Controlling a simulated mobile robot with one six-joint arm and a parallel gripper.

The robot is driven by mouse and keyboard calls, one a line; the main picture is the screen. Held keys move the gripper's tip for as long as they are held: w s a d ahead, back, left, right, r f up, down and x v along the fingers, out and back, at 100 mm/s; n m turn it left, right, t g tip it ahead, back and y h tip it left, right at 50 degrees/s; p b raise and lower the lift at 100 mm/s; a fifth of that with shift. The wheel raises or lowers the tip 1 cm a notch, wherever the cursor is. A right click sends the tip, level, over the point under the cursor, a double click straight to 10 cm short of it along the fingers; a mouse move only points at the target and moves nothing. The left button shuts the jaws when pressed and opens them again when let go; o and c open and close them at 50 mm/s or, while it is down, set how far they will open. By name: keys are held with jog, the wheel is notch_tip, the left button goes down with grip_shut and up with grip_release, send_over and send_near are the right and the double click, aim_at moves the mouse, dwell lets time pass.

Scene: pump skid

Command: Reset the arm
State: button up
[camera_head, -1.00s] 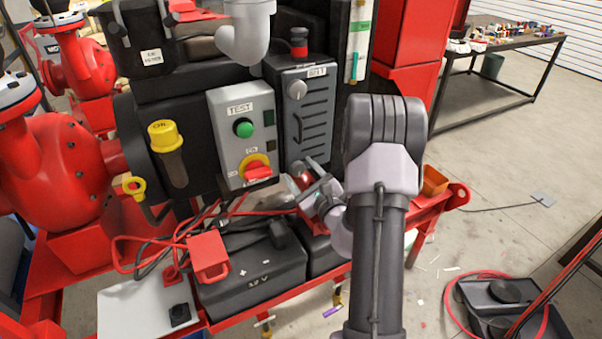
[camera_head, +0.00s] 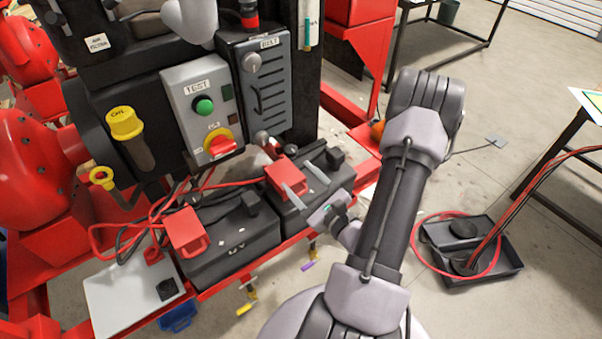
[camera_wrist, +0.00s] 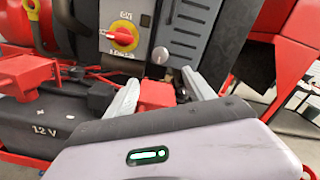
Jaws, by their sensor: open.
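My gripper (camera_head: 304,177) is open with nothing between its fingers. In the head view it hangs in front of and over the right-hand battery, apart from the control panel. In the wrist view my gripper's two pale fingers (camera_wrist: 164,94) frame a red clamp or cover (camera_wrist: 156,95) behind them. My arm reaches in from the lower right of the head view and hides part of the skid's right side. I cannot tell whether a fingertip touches the red cover.
The panel has a green button (camera_head: 204,106) and a red-yellow rotary switch (camera_head: 220,145). Two dark batteries (camera_head: 232,238) with red covers (camera_head: 186,231) and loose cables sit below. A black tray (camera_head: 480,268) with a red hose lies on the floor at right. Open floor (camera_head: 530,90) lies beyond.

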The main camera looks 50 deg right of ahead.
jog(key=shift+f, duration=0.1)
jog(key=w+a+r+n+g+y, duration=0.1)
jog(key=w+a+r+n+y, duration=0.2)
jog(key=a+r+n+y, duration=0.45)
jog(key=w+a+r+n+g+y, duration=0.2)
jog(key=a+r+n+y, duration=0.3)
jog(key=a, duration=0.6)
jog(key=s+a+f+n+g, duration=0.1)
jog(key=s+a+n+g, duration=1.15)
jog(key=a, duration=0.35)
jog(key=d+r+n+t+h, duration=0.3)
jog(key=d+r+n+h, duration=0.1)
jog(key=r+h, duration=0.2)
jog(key=shift+t, duration=0.35)
